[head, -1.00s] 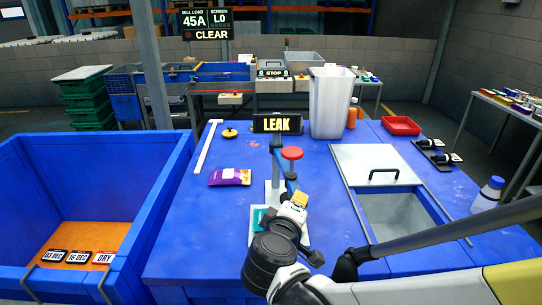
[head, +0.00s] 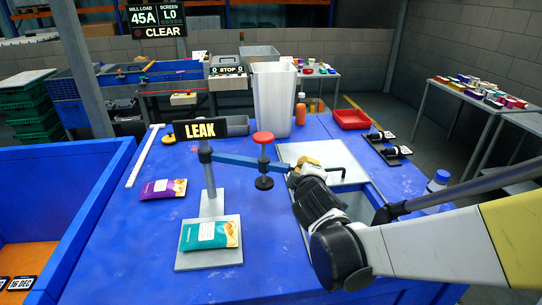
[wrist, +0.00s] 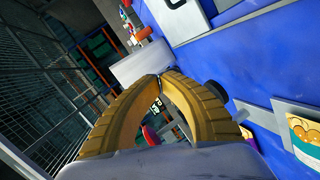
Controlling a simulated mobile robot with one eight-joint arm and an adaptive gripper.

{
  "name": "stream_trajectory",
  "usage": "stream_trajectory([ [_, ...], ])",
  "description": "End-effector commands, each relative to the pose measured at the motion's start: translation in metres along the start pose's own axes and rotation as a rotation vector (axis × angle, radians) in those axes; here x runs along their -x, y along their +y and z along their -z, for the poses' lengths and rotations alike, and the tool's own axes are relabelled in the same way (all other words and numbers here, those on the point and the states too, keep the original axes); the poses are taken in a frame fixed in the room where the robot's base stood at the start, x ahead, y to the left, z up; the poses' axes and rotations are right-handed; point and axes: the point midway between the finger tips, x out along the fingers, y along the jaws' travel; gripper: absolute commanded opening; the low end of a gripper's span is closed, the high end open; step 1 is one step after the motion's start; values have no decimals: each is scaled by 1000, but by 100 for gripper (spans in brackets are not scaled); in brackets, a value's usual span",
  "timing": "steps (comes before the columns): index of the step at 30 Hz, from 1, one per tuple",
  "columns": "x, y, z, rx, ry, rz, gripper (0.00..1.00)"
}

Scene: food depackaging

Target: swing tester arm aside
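The leak tester stands on the blue table with a grey post (head: 208,178), a LEAK sign (head: 200,130) and a metal base plate (head: 208,262). Its blue tester arm (head: 240,160) points right from the post, carrying a red knob (head: 263,137) and a black foot (head: 264,183). A teal packet (head: 210,235) lies on the base plate, clear of the foot; it also shows in the wrist view (wrist: 304,140). My gripper (head: 297,170) is at the arm's free end. In the wrist view its yellow fingers (wrist: 160,77) meet at the tips; contact with the arm is unclear.
A purple packet (head: 163,189) lies left of the tester. A tall grey bin (head: 272,98) and a red tray (head: 352,119) stand behind. A lidded hatch (head: 305,152) lies beneath and right of my gripper, with a bottle (head: 438,182) further right.

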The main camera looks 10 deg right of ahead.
Motion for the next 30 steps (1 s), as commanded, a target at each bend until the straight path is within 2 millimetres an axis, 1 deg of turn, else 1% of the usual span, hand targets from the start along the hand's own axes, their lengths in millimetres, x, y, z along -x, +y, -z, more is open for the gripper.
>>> stream_trajectory([
  [1, -14, 5, -4, -3, -3, -2, 0],
  [6, -52, 20, -8, -2, -2, -1, 0],
  [12, -88, 33, -7, -1, -1, 0, 0],
  [15, -102, 37, -6, 1, -1, 0, 0],
  [21, -118, 42, -2, 0, 0, 1, 0],
  [30, -124, 44, -1, 0, 1, 0, 0],
])
